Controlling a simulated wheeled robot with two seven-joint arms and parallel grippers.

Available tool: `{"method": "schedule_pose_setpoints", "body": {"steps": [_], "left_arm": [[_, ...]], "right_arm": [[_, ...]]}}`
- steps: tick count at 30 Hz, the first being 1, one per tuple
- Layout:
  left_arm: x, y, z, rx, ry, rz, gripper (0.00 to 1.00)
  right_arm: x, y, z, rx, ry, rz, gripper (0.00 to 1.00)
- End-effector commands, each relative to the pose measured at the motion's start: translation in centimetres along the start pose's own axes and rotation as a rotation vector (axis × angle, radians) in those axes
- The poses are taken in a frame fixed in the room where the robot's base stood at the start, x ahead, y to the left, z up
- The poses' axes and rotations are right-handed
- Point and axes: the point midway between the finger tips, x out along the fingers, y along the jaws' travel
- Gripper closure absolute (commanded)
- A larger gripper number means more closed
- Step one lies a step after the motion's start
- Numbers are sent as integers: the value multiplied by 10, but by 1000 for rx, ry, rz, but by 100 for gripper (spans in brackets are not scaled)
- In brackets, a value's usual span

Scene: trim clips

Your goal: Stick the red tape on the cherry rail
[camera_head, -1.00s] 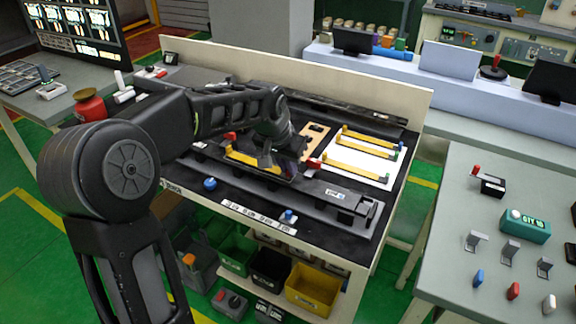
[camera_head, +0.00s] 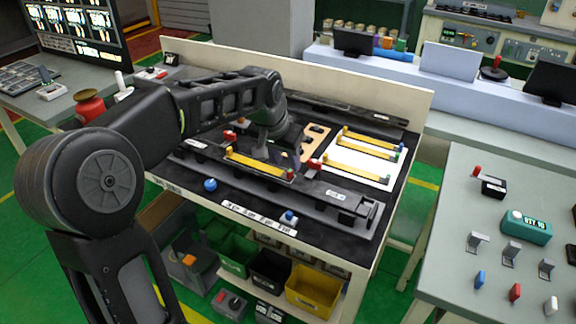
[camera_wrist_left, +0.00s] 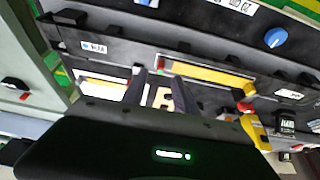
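I cannot tell which piece is the red tape or which rail is the cherry one; the labels are too small to read. Two more yellow strips (camera_head: 358,174) with coloured ends lie on a white board (camera_head: 381,185) to the right. My left gripper (camera_wrist_left: 160,88) is beside the near yellow strip, its dark fingers apart with nothing seen between them. The head view partly hides its tips. My right gripper is not in view.
A long dark rail (camera_head: 325,207) runs along the bench front, near a blue knob (camera_head: 210,185). A tan board (camera_head: 315,137) lies behind the strips. A low cream wall (camera_head: 390,88) closes the bench's back. Bins, including a yellow one (camera_head: 313,288), stand below.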

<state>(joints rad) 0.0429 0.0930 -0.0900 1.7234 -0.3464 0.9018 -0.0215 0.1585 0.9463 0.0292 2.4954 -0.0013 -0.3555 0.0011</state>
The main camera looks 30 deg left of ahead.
Motion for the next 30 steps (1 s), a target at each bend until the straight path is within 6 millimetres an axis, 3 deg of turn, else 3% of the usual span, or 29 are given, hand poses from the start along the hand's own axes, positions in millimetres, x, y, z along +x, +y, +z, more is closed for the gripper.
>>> {"method": "schedule_pose_setpoints", "body": {"steps": [4, 9, 30], "left_arm": [[-25, 0, -1, 0, 4, 0, 65], [-40, 0, 0, 1, 2, 1, 65], [-41, 0, 0, 0, 0, 0, 65]], "right_arm": [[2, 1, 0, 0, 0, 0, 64], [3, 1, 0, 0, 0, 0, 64], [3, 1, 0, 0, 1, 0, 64]]}}
